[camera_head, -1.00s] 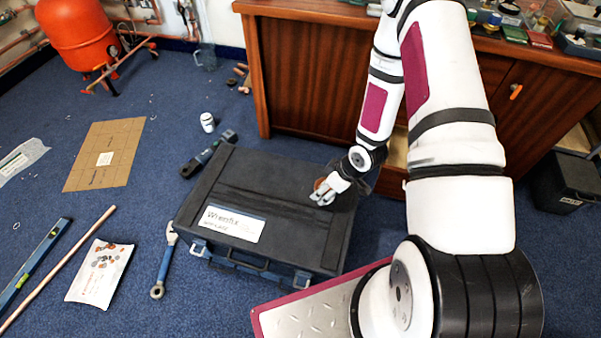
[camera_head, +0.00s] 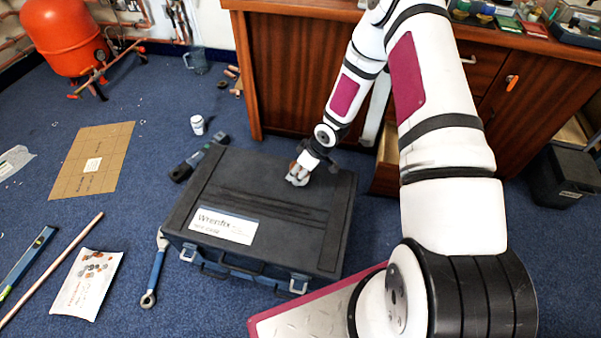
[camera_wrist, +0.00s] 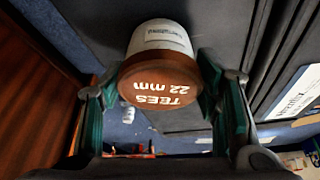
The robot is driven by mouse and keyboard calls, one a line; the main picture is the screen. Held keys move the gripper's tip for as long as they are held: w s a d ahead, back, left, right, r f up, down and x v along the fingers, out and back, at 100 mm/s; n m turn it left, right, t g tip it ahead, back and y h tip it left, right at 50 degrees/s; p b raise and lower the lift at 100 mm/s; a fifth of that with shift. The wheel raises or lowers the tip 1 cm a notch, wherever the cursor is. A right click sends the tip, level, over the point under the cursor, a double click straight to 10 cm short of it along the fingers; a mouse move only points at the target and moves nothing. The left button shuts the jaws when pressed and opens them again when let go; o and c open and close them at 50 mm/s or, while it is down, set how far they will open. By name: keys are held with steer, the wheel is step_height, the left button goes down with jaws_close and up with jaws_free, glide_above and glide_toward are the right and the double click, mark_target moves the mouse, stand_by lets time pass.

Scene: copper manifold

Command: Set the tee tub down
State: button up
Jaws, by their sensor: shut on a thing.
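The tee tub (camera_wrist: 158,75) is a white tub with a copper-brown lid marked "TEES 22 mm". In the wrist view it sits between the two green-padded fingers of my gripper (camera_wrist: 165,95), which is shut on it. In the head view my gripper (camera_head: 300,173) is over the top of the dark Wrenfix toolbox (camera_head: 262,180), near its back right part. I cannot tell whether the tub touches the toolbox lid.
The toolbox lid is otherwise bare, apart from its white label (camera_head: 224,226). A small white tub (camera_head: 198,125) and a dark tool (camera_head: 200,158) are on the carpet to the left. A blue-handled wrench (camera_head: 155,270) is by the toolbox's left side. The wooden cabinet (camera_head: 300,80) stands behind.

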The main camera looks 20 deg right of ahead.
steer(key=shift+f, duration=0.15)
steer(key=o, duration=1.6)
steer(key=shift+f, duration=0.1)
steer(key=s+d+r+m+g+h+p, duration=0.1)
steer(key=s+d+r+h+p, duration=0.2)
steer(key=r, duration=1)
steer(key=s+d+r+m+h+p, duration=0.1)
steer(key=s+d+r+p, duration=0.2)
steer(key=r, duration=1.1)
steer(key=s+r+m+h, duration=0.2)
steer(key=s+r, duration=0.6)
steer(key=r, duration=0.4)
steer(key=s+a+r+m+y, duration=0.1)
steer(key=s+a+r, duration=0.2)
steer(key=s, duration=0.5)
steer(key=s+a+r+m+g+y, duration=0.1)
steer(key=s+a+r, duration=0.2)
steer(key=s, duration=0.6)
steer(key=s+a+r+m+g+y, duration=0.1)
steer(key=s+a+r+m, duration=0.1)
steer(key=s+r, duration=0.3)
steer(key=s+a+b, duration=0.1)
steer(key=s, duration=0.3)
steer(key=shift+a, duration=0.2)
